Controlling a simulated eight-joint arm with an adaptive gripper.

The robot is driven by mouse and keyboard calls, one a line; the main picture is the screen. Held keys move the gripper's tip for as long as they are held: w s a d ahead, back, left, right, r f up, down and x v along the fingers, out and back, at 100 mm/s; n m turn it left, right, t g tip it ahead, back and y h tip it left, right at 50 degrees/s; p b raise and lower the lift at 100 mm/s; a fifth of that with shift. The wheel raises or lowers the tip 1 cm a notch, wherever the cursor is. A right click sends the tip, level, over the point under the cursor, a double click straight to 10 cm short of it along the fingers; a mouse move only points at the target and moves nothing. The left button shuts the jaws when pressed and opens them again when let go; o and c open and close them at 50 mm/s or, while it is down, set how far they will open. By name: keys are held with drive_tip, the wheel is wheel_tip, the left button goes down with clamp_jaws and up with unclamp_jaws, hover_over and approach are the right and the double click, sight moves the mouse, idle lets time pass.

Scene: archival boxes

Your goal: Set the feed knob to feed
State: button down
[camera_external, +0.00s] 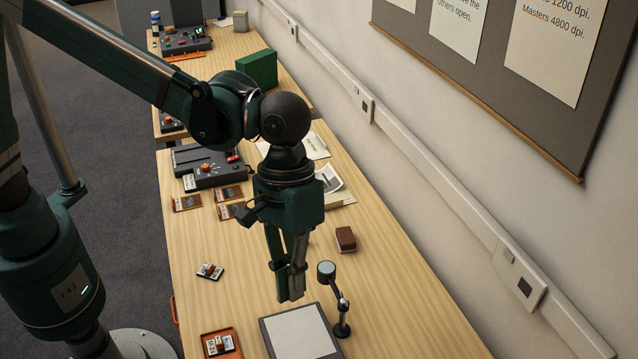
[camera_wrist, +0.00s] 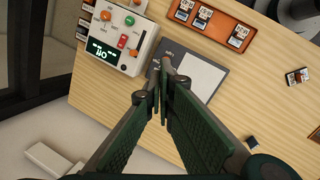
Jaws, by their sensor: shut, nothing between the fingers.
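A pale grey control box (camera_wrist: 147,45) in the wrist view carries an orange knob (camera_wrist: 106,15), a green knob (camera_wrist: 129,20), a red button (camera_wrist: 123,41), another orange control (camera_wrist: 134,52) and a lit green display (camera_wrist: 103,53). The labels are too small to read, so I cannot tell which is the feed knob or its setting. My gripper (camera_external: 289,292) is shut and empty, pointing down above the desk by the light panel (camera_external: 300,335). It also shows in the wrist view (camera_wrist: 163,92), apart from the box, which lies to its upper left.
A loupe stand (camera_external: 342,304) is close beside my gripper. An orange tray (camera_wrist: 240,37) holds slides. A brown block (camera_external: 346,239), loose slides (camera_external: 210,271) and a dark device with knobs (camera_external: 207,170) stand farther back. The desk's right side is mostly clear.

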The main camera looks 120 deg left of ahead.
drive_tip(key=w+a+f+n+g+h+p, duration=0.1)
drive_tip(key=w+a+f+n+p, duration=0.2)
drive_tip(key=w+f, duration=0.7)
drive_tip(key=shift+w+a+f+n+g+p, duration=0.35)
drive_tip(key=shift+w+a+n, duration=0.35)
drive_tip(key=shift+w+a, duration=0.25)
drive_tip(key=shift+f, duration=0.15)
drive_tip(key=x, duration=0.9)
drive_tip(key=shift+s+d, duration=0.1)
drive_tip(key=shift+d, duration=0.1)
drive_tip(key=shift+d+f, duration=0.15)
drive_tip(key=shift+d, duration=0.9)
drive_tip(key=shift+d+f, duration=0.15)
drive_tip(key=shift+d, duration=0.9)
drive_tip(key=s+d+b, duration=0.2)
drive_tip(key=s+d, duration=0.2)
drive_tip(key=shift+s+d, duration=0.15)
drive_tip(key=shift+s, duration=0.05)
